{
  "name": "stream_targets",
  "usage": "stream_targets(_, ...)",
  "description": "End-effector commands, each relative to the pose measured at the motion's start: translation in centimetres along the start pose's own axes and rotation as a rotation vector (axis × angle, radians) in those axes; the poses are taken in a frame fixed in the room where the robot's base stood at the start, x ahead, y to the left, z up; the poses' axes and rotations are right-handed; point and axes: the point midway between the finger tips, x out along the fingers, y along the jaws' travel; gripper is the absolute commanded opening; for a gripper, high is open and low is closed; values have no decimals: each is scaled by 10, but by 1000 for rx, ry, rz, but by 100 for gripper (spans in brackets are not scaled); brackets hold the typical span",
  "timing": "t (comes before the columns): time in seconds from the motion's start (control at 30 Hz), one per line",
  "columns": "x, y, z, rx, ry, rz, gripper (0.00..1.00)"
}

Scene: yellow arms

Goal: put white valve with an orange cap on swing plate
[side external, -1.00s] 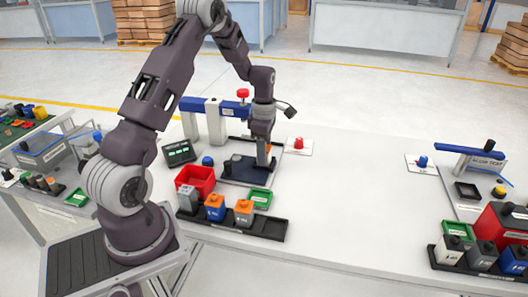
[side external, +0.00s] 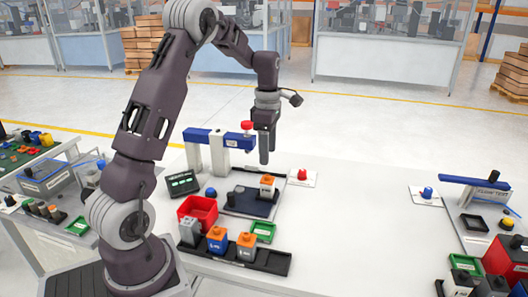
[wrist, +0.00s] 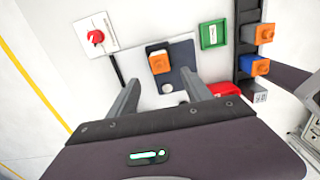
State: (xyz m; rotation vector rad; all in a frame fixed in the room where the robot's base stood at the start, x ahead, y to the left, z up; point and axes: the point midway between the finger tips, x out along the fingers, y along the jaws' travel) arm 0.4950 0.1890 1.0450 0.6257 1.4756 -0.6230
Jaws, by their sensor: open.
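The white valve with an orange cap (side external: 268,187) stands upright at the right part of the dark blue swing plate (side external: 240,203). In the wrist view the orange cap (wrist: 159,63) shows over a dark square at one edge of the plate (wrist: 184,76). My gripper (side external: 264,158) is above and apart from the valve, pointing down. In the wrist view its two fingers (wrist: 163,84) are spread with nothing between them.
A blue-armed stand with a red knob (side external: 248,126) rises just left of my gripper. A red bin (side external: 197,209), a green tray (side external: 263,231) and a black rack (side external: 270,263) with several valves lie in front. The table's right middle is clear.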

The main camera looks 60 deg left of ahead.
Motion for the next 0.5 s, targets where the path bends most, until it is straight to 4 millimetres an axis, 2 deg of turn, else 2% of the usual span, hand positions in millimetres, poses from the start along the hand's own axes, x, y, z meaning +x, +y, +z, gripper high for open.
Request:
stream_targets(0.07, -20, -13, 9, 95, -13, 23, 58)
stream_targets(0.17, -66, -60, 31, 418, -39, 94, 58)
stream_targets(0.2, -85, -88, 39, 596, -44, 133, 58)
stream_targets(0.27, -109, -134, 46, 879, -42, 200, 58)
stream_targets(0.3, -121, -165, 47, 1073, -32, 248, 58)
stream_targets(0.4, -135, -240, 39, 1549, 26, 373, 58)
stream_targets(0.5, -131, -294, 23, 1932, 115, 476, 58)
